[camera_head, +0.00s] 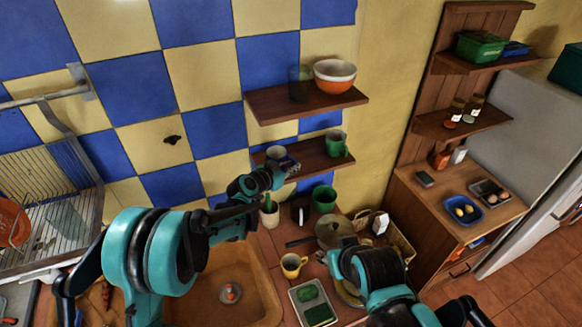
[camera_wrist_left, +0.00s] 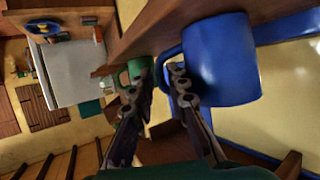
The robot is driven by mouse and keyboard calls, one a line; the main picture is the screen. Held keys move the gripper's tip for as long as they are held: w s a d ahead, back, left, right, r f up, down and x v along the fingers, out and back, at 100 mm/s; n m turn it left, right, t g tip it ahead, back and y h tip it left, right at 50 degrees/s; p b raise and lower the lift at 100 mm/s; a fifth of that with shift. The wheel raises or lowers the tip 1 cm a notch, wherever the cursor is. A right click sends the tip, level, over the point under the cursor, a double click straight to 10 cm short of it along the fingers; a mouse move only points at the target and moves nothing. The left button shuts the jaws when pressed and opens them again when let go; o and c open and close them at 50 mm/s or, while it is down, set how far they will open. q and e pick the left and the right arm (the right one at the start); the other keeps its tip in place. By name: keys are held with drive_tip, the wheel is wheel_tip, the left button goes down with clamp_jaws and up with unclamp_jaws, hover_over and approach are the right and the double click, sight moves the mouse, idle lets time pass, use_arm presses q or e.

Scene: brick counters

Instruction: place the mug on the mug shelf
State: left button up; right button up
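The blue mug (camera_wrist_left: 225,62) is large in the left wrist view, its handle toward my left gripper (camera_wrist_left: 161,80). A green mug (camera_head: 335,143) stands farther right on this shelf.
An upper shelf (camera_head: 335,101) above holds an orange-and-white bowl (camera_head: 335,76) and a dark glass (camera_head: 299,83). Below are a green pot (camera_head: 324,198), a yellow mug (camera_head: 292,265) and a pan (camera_head: 335,231). Free board shows between the two shelf mugs.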

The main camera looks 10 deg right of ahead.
use_arm(q)
drive_tip(key=shift+o, duration=0.3)
drive_tip(key=shift+r, duration=0.1)
drive_tip(key=shift+r+p, duration=0.2)
drive_tip(key=shift+p, duration=0.1)
drive_tip(key=b+v, duration=0.1)
drive_tip(key=v, duration=1.1)
drive_tip(key=s+a+n+g+y, duration=0.1)
drive_tip(key=s+a+n+y, duration=0.3)
drive_tip(key=s+a, duration=0.8)
drive_tip(key=s+a+f+n+g+y, duration=0.1)
drive_tip(key=s+a+n+y, duration=0.4)
drive_tip(key=s+a, duration=0.7)
drive_tip(key=s, duration=0.4)
drive_tip(key=shift+a+f+g+y, duration=0.2)
drive_tip(key=shift+f+g+y, duration=0.05)
drive_tip(key=shift+g+y, duration=0.05)
drive_tip(key=shift+w, duration=0.1)
